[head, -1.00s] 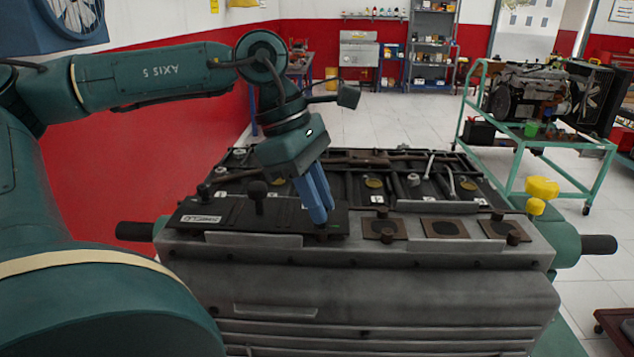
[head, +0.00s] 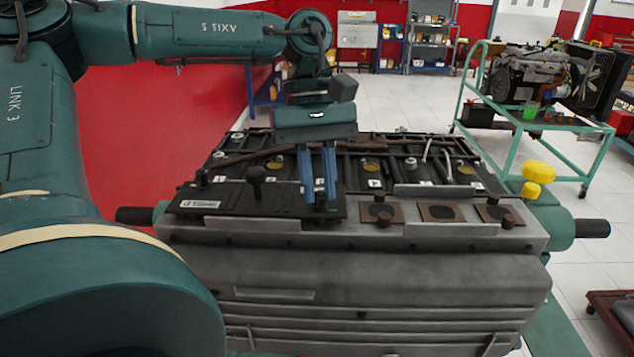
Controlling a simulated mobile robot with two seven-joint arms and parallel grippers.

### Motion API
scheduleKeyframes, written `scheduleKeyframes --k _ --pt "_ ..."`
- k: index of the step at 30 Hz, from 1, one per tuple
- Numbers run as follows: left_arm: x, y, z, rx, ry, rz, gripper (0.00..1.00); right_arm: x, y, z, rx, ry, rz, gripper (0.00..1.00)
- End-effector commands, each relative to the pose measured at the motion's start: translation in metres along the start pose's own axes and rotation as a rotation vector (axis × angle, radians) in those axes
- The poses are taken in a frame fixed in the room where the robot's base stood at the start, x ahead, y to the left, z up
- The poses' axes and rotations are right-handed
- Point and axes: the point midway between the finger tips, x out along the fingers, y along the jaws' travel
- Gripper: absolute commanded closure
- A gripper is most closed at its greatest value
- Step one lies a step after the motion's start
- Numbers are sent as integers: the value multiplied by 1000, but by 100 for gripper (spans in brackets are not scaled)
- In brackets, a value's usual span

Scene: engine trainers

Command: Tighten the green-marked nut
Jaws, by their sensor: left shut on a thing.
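The engine block (head: 370,285) lies in front of me with its top face up. My left gripper (head: 320,203) points down over a black plate (head: 236,209) on the near left of the engine top. Its blue fingers are shut around a small dark nut (head: 320,206) near the plate's right end; the fingers hide most of it. My right gripper is not in view.
A black knob (head: 256,176) stands up from the plate left of the fingers. Brown square plates with dark knobs (head: 376,212) lie to the right. A yellow part (head: 538,171) sits at the engine's right end. A green trolley (head: 530,123) with another engine stands behind right.

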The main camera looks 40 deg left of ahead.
Motion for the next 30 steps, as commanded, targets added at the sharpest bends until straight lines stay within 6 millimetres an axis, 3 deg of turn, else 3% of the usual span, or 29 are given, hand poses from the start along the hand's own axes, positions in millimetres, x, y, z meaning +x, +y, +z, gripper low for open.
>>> scheduleKeyframes --k 18,30 --pt "-2 6 -2 513 14 -203 100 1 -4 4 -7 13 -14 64" --pt "-2 7 -1 701 14 -283 100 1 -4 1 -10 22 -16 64"
